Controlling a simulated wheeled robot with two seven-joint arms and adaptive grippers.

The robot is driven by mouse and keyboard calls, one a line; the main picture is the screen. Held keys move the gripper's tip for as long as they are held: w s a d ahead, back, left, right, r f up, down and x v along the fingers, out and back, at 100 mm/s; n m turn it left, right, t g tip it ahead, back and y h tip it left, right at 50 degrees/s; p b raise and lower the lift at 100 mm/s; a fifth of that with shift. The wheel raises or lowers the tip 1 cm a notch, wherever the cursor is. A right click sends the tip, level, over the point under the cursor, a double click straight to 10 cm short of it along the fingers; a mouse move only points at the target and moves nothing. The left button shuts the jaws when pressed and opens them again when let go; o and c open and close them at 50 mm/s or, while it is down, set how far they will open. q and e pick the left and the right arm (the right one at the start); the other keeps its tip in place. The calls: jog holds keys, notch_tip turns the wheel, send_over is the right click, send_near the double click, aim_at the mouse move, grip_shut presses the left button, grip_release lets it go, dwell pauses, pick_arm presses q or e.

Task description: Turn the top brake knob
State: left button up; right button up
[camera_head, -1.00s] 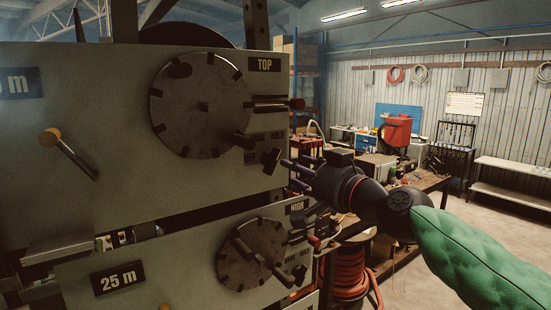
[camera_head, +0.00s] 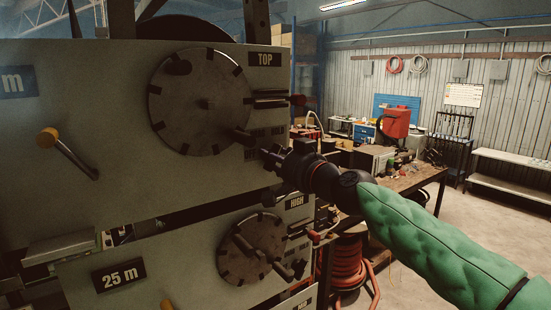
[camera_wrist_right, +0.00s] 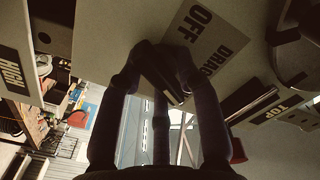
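The upper grey panel carries a TOP label (camera_head: 264,60) and a large round dial (camera_head: 201,103). My right gripper (camera_head: 271,157) is at the panel's lower right corner and covers the dark brake knob in the head view. In the right wrist view the dark knob (camera_wrist_right: 160,75) sits between my right gripper's fingertips (camera_wrist_right: 162,68), beside a label reading OFF and DRAG (camera_wrist_right: 206,41). The fingers lie around the knob, close to its sides; I cannot tell if they press on it. My left gripper is out of view.
Below is a second panel with a HIGH label (camera_head: 297,202) and a smaller dial (camera_head: 252,248). A red hose coil (camera_head: 350,262) stands under the workbench. The floor at the right is clear.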

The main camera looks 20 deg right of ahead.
jog(key=shift+c, duration=1.2)
jog(key=shift+f, duration=0.1)
jog(key=shift+n+b, duration=0.95)
jog(key=shift+n, duration=0.05)
jog(key=n+b, duration=0.7)
jog(key=n, duration=0.1)
jog(key=shift+r+n+b, duration=0.2)
jog(key=shift+n+b, duration=0.2)
jog(key=shift+s+d+r+n+b, duration=0.1)
jog(key=shift+r+n+b, duration=0.05)
jog(key=shift+n+b, duration=0.2)
jog(key=shift+r+n, duration=0.2)
jog(key=shift+n, duration=0.05)
